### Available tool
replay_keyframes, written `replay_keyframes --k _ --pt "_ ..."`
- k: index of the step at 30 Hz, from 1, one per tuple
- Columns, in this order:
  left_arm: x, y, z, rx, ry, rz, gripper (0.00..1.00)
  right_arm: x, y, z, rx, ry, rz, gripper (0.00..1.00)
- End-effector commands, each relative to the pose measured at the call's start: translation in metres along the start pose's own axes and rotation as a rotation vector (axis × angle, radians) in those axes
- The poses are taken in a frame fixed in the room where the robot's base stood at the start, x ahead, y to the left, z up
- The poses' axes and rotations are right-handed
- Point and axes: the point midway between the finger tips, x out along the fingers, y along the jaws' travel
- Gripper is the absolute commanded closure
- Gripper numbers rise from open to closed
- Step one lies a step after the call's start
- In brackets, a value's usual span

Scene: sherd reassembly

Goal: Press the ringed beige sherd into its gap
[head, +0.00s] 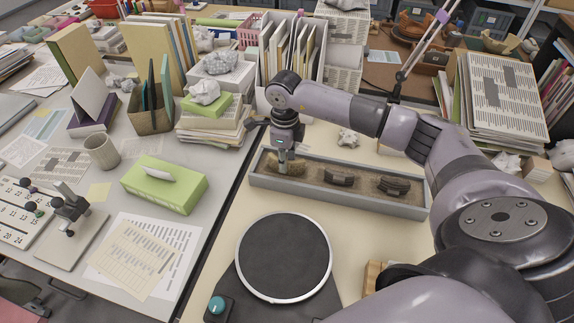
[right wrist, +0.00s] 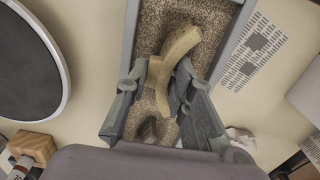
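A curved beige sherd (right wrist: 181,42) lies on the sand in a long grey tray (head: 340,202). My right gripper (right wrist: 163,78) is open, with its two fingers on either side of the sherd's near end; a space shows between the sherd and the right-hand finger. In the head view my right gripper (head: 284,168) points down into the tray's left end and largely hides what is there. Two dark sherds, one in the middle (head: 339,178) and one to the right (head: 393,185), lie further along the tray. My left gripper is not in view. No gap for the sherd shows.
A black turntable (head: 284,257) with a pale rim stands empty in front of the tray. A teal knob (head: 216,305) sits at its left. A green tissue box (head: 163,184) and paper stacks are on the left desk. A crumpled paper (head: 347,138) lies behind the tray.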

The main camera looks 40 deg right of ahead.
Motion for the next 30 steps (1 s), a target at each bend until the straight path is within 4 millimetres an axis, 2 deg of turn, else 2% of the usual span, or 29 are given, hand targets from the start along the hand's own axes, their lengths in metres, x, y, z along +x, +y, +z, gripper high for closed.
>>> replay_keyframes --k 8,14,30 --pt "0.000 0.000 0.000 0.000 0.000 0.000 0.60 0.000 0.000 0.000 0.000 -0.001 0.000 0.98" --pt "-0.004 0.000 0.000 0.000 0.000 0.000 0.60 -0.005 0.000 0.000 0.000 -0.001 -0.001 0.98" --pt "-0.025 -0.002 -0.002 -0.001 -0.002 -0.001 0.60 -0.038 -0.001 0.001 0.000 -0.002 -0.001 0.98"
